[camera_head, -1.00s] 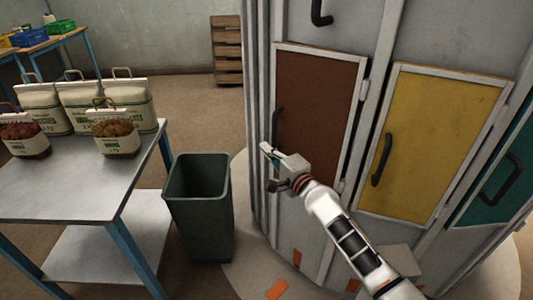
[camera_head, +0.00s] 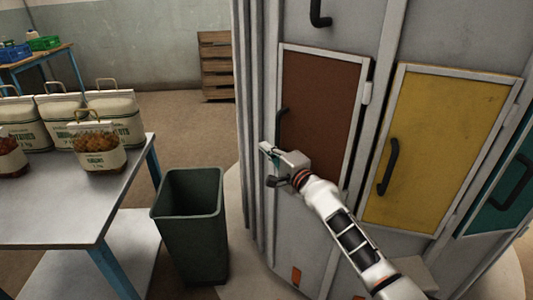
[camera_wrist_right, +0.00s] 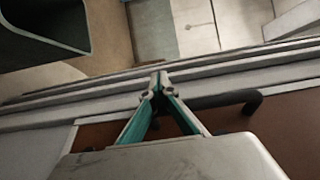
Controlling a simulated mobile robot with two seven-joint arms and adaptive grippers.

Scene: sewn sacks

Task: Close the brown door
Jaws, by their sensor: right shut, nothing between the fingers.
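The brown door (camera_head: 325,105) is set in the grey cabinet in the head view, with a white frame and a hinge at its right edge. It looks flush with its frame. Its black handle (camera_head: 281,126) is at its left edge. My right gripper (camera_head: 267,163) is at the door's lower left, just below the handle. In the right wrist view its fingers (camera_wrist_right: 157,82) are shut with tips together, and the handle (camera_wrist_right: 225,99) passes close beside or behind them. Whether they touch it I cannot tell. My left gripper is not in view.
A yellow door (camera_head: 440,140) and a teal door (camera_head: 505,190) sit to the right. A dark green bin (camera_head: 190,225) stands left of the cabinet. A table (camera_head: 60,205) with several sacks is further left. Bare floor lies behind the bin.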

